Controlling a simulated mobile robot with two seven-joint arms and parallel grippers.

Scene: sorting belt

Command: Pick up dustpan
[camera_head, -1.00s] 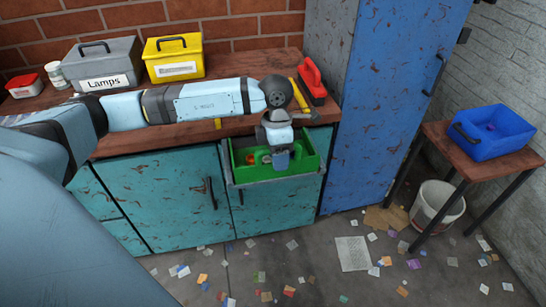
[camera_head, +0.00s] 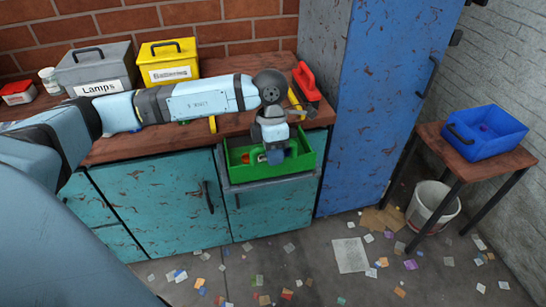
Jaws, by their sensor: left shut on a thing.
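My left arm reaches across the bench, and its gripper (camera_head: 275,155) points down into a green box (camera_head: 306,163) in the open drawer. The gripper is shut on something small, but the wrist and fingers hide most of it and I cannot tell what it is. A small red thing (camera_head: 256,154) shows beside the fingers, inside the box. I cannot clearly make out a dustpan. A red tool with a handle (camera_head: 307,82) lies on the bench by the blue cabinet. My right gripper is not in view.
A grey "Lamps" box (camera_head: 97,72) and a yellow box (camera_head: 168,62) stand at the back of the bench. The blue cabinet (camera_head: 385,110) borders it on the right. A blue box (camera_head: 487,140) sits on a side table above a white bucket (camera_head: 430,205). Scraps litter the floor.

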